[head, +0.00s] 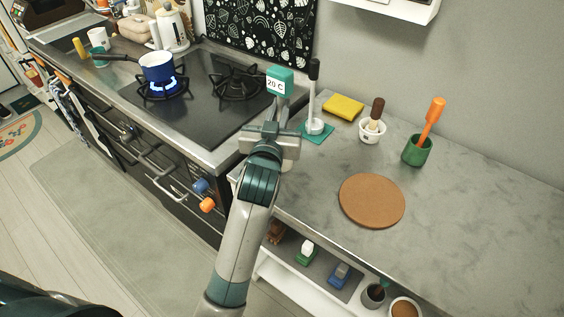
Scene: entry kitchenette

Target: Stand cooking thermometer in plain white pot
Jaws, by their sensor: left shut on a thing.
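My left gripper (271,130) is shut on the cooking thermometer, which has a teal head (280,79) and a white display reading "20 C". The thermometer points head up, above the counter edge by the stove; its lower part is hidden by the gripper. A small white pot (371,137) stands on the grey counter to the right of the gripper, apart from it. A dark brown handled tool (376,110) stands in that pot. My right gripper is not in view.
A black-handled tool (314,80) stands in a pale holder on a teal mat, close right of the thermometer. A yellow sponge (343,107), a green pot (417,152) with an orange tool and a round cork mat (371,201) are on the counter. A blue saucepan (158,73) sits over a lit burner.

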